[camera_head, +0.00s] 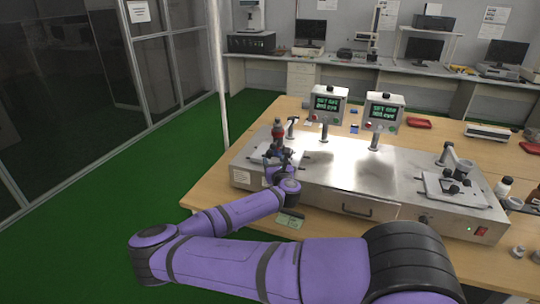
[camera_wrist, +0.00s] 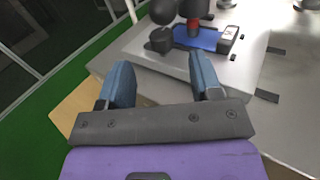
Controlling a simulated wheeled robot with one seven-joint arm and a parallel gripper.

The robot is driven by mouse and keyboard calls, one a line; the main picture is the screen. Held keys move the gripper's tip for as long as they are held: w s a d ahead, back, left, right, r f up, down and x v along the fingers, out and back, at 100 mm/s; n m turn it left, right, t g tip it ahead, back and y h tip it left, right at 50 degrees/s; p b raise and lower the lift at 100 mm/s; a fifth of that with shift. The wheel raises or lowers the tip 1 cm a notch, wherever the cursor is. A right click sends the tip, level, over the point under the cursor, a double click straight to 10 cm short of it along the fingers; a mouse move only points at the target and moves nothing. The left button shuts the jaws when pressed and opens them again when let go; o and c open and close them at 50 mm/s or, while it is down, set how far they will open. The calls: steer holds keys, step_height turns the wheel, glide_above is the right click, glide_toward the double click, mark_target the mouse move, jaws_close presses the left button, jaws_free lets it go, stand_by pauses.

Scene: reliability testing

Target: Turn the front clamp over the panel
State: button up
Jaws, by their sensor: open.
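My gripper (camera_wrist: 158,72) is open and empty, its two blue fingers spread apart in the wrist view. Beyond the fingertips, a blue panel (camera_wrist: 208,39) lies flat on a pale metal plate. Dark round clamp knobs (camera_wrist: 160,40) stand at the panel's left and above it, with a red part below one of them; I cannot tell for sure which belongs to the front clamp. The fingers appear apart from the knobs. In the head view, my gripper (camera_head: 284,168) is at the left fixture of the metal bench unit, and my wrist partly hides the clamps and panel there.
The metal bench unit (camera_head: 330,180) has a second fixture plate (camera_head: 440,189) with dark knobs at right. Two screens (camera_head: 327,105) (camera_head: 381,112) on posts stand behind. The unit's bright middle top is clear.

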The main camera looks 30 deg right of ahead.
mark_target(270, 154)
steer(key=x, duration=0.6)
steer(key=c, duration=0.9)
